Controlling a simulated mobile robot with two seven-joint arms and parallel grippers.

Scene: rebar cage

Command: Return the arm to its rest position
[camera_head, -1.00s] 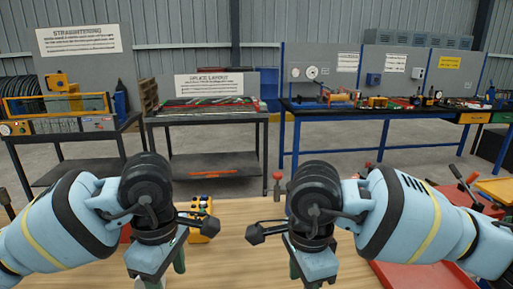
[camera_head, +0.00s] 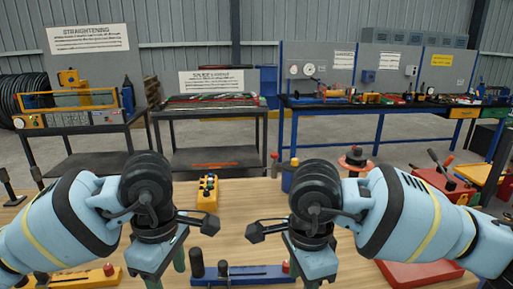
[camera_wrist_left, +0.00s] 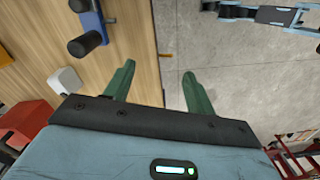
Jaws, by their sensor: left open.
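My left arm (camera_head: 75,225) comes in from the left in the head view, bent at a black joint. Its gripper points down near the bottom edge, and only part of its green fingers shows there. In the left wrist view my left gripper (camera_wrist_left: 159,70) is open and empty, its two green fingers apart. They lie across the edge of the wooden tabletop (camera_wrist_left: 130,20), with grey floor on the right side. My right arm (camera_head: 410,215) mirrors the left one. My right gripper (camera_head: 300,275) is partly hidden and cut off by the bottom edge.
The wooden table (camera_head: 235,205) holds a yellow block with buttons (camera_head: 207,194), a blue tool with black handles (camera_head: 235,272), a yellow bar (camera_head: 80,280) and a red tray (camera_head: 420,274). Workbenches with a straightening sign (camera_head: 88,38) and a splice sign (camera_head: 211,81) stand behind.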

